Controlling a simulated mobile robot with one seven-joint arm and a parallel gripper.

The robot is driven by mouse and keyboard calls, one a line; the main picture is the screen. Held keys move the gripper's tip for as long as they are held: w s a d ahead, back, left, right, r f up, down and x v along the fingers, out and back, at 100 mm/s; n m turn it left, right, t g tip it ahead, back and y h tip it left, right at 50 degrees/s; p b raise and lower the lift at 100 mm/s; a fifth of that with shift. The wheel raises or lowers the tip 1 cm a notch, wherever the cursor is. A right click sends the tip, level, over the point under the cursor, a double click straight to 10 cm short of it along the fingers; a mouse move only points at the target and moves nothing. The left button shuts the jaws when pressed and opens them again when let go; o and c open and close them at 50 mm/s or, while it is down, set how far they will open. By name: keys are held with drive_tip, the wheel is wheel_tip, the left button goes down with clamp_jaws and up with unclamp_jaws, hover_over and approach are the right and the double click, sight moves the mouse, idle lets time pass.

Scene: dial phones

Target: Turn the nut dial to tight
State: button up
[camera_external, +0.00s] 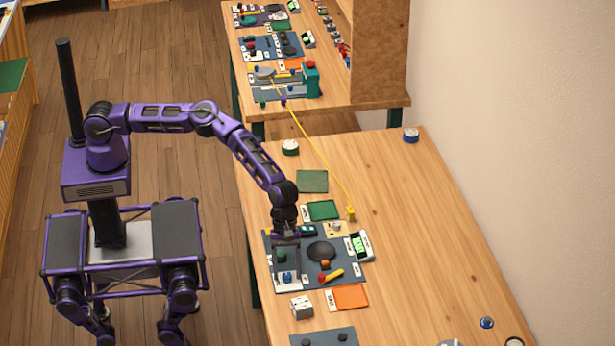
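My gripper (285,242) points down over the left part of a dark grey board (345,283) on the near table. Its fingers are too small to tell whether they are open or shut. Just below it on the board is a small green knob (282,255), close to the fingers; whether they touch cannot be told. A blue knob (287,278) sits on a white plate nearer the front. A round black piece (321,251) and a small orange piece (325,264) are to the right. I cannot tell which of these is the nut dial, and no markings are readable.
A red and yellow handle (331,276) and a phone-like device with a green screen (360,245) are on the board's right side. A white box (301,306) and an orange tray (350,297) lie in front. The table's right side is mostly clear.

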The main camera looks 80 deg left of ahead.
drive_tip(key=v, duration=1.7)
drive_tip(key=shift+r, duration=0.15)
drive_tip(key=shift+a, duration=0.1)
